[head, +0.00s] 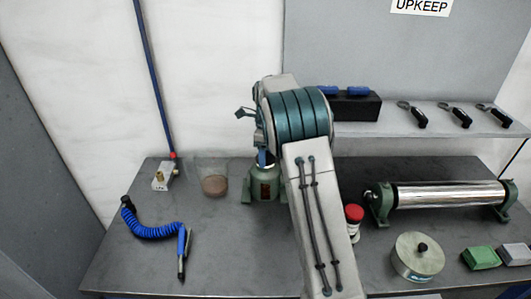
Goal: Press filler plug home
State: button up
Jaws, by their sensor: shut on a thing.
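A squat green unit with a dark label (265,182) stands on the bench, partly behind my arm. My gripper (262,150) points down just above its top, left of my arm's teal joint, and is mostly hidden by my own links. It is shut on a small blue piece (262,157), which appears to be the filler plug, at the top of the green unit. I cannot tell how deep the plug sits or whether a gap shows under it.

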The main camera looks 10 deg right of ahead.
jog(key=o, duration=1.5)
jog(key=shift+c, duration=0.2)
jog(key=shift+r, duration=0.1)
jog(key=shift+r+p, duration=2.85)
jog(key=shift+r, duration=0.6)
grip_shut()
